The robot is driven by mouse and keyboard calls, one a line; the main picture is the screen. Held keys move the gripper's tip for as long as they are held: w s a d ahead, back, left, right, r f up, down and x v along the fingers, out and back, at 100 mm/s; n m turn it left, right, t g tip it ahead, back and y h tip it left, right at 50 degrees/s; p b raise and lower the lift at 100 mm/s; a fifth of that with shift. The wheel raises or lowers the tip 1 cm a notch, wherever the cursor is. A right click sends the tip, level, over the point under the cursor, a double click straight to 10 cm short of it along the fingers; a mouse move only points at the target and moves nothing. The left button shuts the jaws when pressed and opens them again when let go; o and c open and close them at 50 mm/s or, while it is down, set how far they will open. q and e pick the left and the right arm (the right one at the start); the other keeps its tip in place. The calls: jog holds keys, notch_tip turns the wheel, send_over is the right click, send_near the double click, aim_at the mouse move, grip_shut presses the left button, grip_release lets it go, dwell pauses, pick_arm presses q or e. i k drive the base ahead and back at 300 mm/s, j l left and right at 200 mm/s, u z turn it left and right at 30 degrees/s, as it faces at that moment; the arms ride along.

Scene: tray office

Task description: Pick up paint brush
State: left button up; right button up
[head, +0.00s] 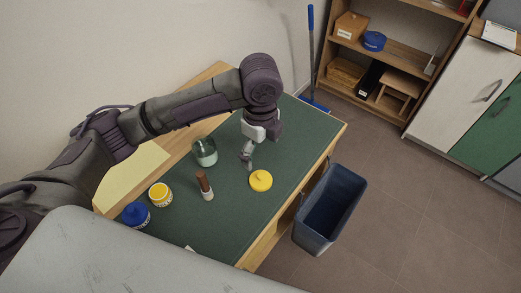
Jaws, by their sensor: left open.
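No paint brush can be made out for certain. A slim brown-topped object with a paler lower part (205,186) stands on the green table mat; I cannot tell whether it is the brush. A small white thing (190,248) shows at the table's near edge, mostly hidden by a grey surface. My left gripper (246,160) is open and points down over the mat, just behind a round yellow lid-like object (261,181). Nothing shows between its fingers. My right gripper is out of view.
A greenish glass jar (204,152), a yellow jar (160,195) and a blue-lidded jar (136,214) stand on the mat (225,225). A dark bin (330,208) stands at the table's right side. Shelves (400,58) stand at the back right.

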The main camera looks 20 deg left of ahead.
aim_at(207, 194)
jog(key=k+l, duration=0.2)
jog(key=k, duration=0.3)
jog(key=k+l, duration=0.2)
jog(key=k, duration=0.25)
jog(key=k+l, duration=0.25)
jog(key=k, duration=0.25)
